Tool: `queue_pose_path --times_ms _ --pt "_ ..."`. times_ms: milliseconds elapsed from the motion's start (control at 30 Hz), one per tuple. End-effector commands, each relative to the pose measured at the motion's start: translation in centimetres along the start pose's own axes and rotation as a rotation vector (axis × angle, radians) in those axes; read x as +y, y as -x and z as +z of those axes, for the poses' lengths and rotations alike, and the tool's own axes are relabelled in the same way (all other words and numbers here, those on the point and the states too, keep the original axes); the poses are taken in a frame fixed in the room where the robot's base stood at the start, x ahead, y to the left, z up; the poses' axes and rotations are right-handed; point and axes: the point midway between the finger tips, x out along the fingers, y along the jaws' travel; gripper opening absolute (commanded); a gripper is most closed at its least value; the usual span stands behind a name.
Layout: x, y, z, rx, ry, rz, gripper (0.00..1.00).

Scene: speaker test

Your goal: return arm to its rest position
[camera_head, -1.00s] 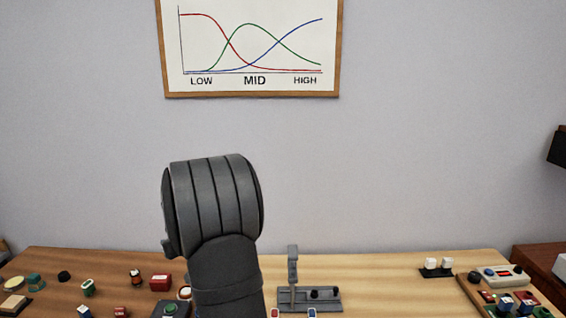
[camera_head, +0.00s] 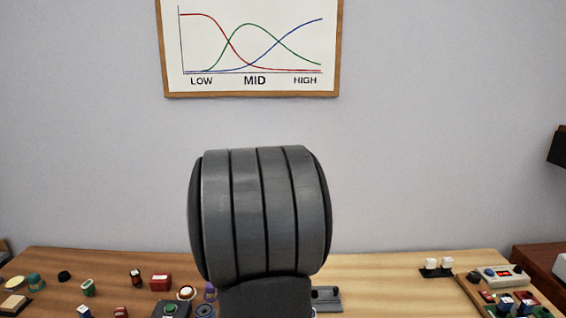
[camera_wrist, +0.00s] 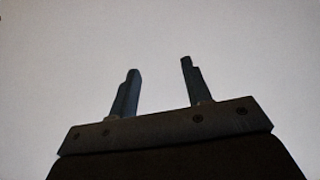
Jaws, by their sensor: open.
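My gripper (camera_wrist: 160,80) shows in the wrist view with its two fingers apart and nothing between them. Only a plain pale surface lies behind the fingers there. In the head view a large dark grey ribbed link of my arm stands up in the middle, in front of the wall. My gripper itself cannot be made out in the head view. The arm link hides the middle of the wooden table (camera_head: 390,285), including most of a grey stand (camera_head: 328,299).
Several small parts, among them a red box (camera_head: 161,282) and a green-topped block (camera_head: 170,309), lie on the table's left. A framed chart (camera_head: 250,50) hangs on the wall.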

Motion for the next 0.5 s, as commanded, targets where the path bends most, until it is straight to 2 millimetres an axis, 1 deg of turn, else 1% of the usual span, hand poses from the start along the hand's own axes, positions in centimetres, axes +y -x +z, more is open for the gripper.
queue_pose_path --times_ms 33,200,500 --pt "0.9 0.6 -0.1 0.002 -0.009 0.021 0.45" --pt "3.7 2.6 0.0 0.001 -0.037 0.089 0.45" --pt "8.0 6.3 0.5 0.001 -0.085 0.200 0.45"
